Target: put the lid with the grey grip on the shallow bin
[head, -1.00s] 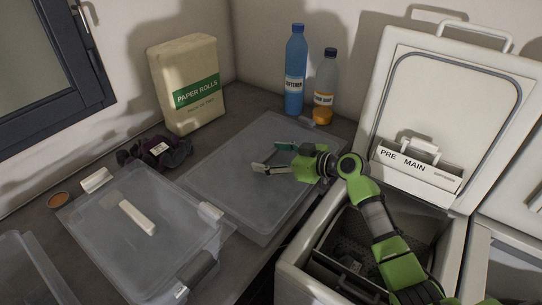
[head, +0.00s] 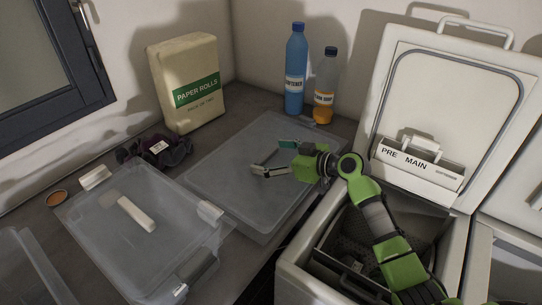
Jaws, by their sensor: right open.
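A clear lid with a pale, off-white grip (head: 137,214) lies at the left, over a clear container with pale clips. A wide, flat clear piece (head: 232,200) lies at the middle of the counter; I cannot tell whether it is a lid or the shallow bin. No grey grip shows clearly. My right gripper (head: 268,157) is over this flat piece, its fingers spread, one teal-tipped. I see nothing held in it. Whether it touches the surface is unclear. My left gripper is out of view.
Another clear bin (head: 25,272) is cut off at the lower left. A dark cloth bundle (head: 155,149), a paper rolls pack (head: 186,84), a blue bottle (head: 295,70) and an orange-based bottle (head: 325,88) stand behind. An open toploader (head: 318,262) is at the right.

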